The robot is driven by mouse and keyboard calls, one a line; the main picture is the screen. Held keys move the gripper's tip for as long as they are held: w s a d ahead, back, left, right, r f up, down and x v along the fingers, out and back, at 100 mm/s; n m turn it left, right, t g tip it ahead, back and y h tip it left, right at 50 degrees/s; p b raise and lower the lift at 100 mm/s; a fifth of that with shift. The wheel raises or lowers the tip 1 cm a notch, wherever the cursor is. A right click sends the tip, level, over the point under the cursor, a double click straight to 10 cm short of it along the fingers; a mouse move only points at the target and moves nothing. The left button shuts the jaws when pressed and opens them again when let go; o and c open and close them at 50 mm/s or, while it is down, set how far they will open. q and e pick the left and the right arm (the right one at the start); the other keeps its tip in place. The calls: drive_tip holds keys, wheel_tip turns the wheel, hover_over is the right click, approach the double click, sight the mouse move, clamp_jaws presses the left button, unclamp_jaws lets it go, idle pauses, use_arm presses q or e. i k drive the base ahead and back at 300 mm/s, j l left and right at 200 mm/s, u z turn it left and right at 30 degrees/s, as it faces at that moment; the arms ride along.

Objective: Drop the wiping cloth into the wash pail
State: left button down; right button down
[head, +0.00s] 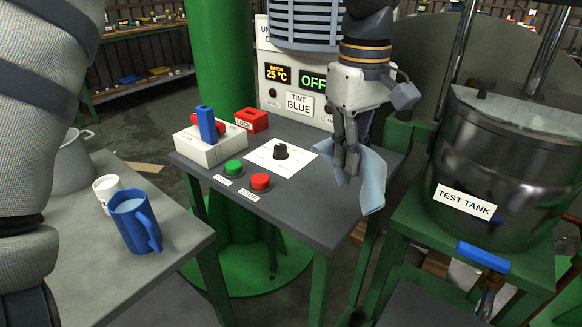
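A light blue wiping cloth (373,181) hangs in folds at the right edge of the grey control table. A grey metal vessel (72,165), possibly the wash pail, stands at the far left on the side table, partly hidden by my arm.
A blue jug (133,222) and white cup (105,190) stand on the side table. The test tank (505,160) is at right.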

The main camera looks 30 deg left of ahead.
sight(74, 170)
drive_tip(key=u, duration=2.55)
